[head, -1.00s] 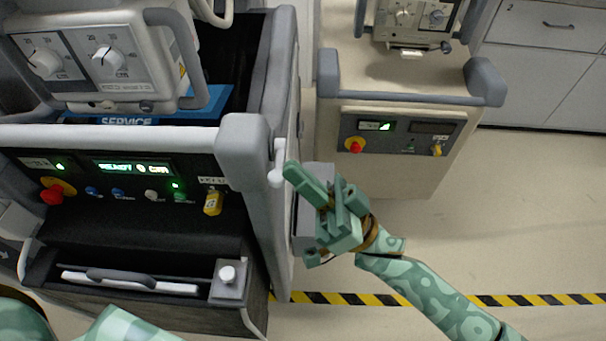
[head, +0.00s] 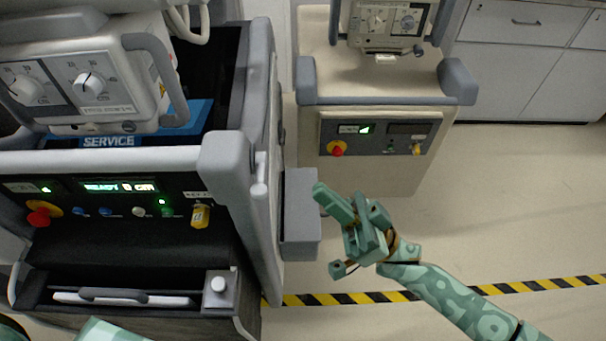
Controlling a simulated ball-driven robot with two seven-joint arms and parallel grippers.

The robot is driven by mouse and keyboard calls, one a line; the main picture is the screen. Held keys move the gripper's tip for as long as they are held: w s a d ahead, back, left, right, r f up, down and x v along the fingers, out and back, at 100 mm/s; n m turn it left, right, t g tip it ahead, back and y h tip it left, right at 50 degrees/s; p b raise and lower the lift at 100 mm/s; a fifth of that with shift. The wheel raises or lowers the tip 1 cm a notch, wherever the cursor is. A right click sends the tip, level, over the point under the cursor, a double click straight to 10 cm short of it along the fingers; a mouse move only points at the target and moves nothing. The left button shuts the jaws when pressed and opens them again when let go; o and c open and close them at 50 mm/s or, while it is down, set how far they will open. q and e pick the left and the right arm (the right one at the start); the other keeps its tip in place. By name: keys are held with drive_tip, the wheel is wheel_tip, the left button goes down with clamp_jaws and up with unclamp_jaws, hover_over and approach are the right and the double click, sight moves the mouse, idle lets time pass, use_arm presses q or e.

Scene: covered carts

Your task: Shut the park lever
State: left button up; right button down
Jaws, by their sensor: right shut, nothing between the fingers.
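The park lever (head: 259,186) is a small pale lever with a rounded end on the right side of the near cart (head: 224,158), just below its grey corner post. My right gripper (head: 330,200) is shut and empty. It is to the right of the lever, with a clear gap between its tip and the lever in the picture. I cannot tell from this angle whether the lever is fully shut. My left gripper is not in view; only a part of my left arm shows at the bottom left.
A grey box (head: 300,228) projects from the near cart's right side, close to my right gripper. A second beige cart (head: 365,172) stands behind. Cabinets (head: 520,65) line the back. Floor to the right is free, crossed by yellow-black tape (head: 530,286).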

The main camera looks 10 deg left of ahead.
drive_tip(key=shift+v, duration=1.4)
drive_tip(key=shift+s, duration=0.1)
